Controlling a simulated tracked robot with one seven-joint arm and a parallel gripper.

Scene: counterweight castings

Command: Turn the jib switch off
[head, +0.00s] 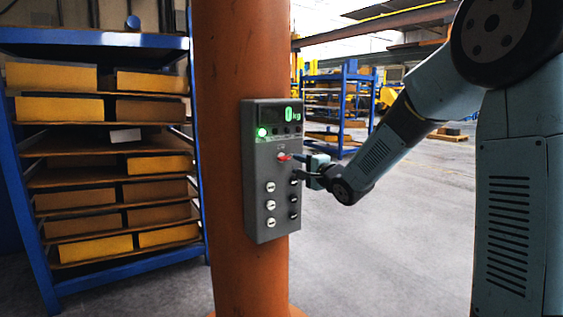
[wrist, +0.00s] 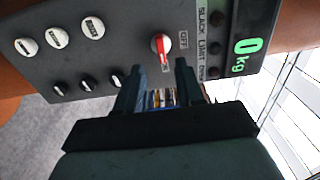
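The jib switch (head: 284,157) is a small rotary knob with a red pointer on a grey control box. In the wrist view the switch (wrist: 161,46) has its red pointer aimed down the picture, toward a small label I cannot read, and away from the OFF label (wrist: 184,40). In the head view the pointer aims right. My gripper (head: 308,168) is at the box's right side. In the wrist view my gripper (wrist: 160,65) is open, its fingertips apart on either side of the switch. I cannot tell whether they touch it.
The box (head: 273,225) is fixed to an orange column (head: 225,150). Its green lamp (head: 262,132) is lit and its display (head: 290,114) reads 0 kg. Several white and black knobs sit below the switch. A blue rack (head: 120,265) with yellow castings stands left.

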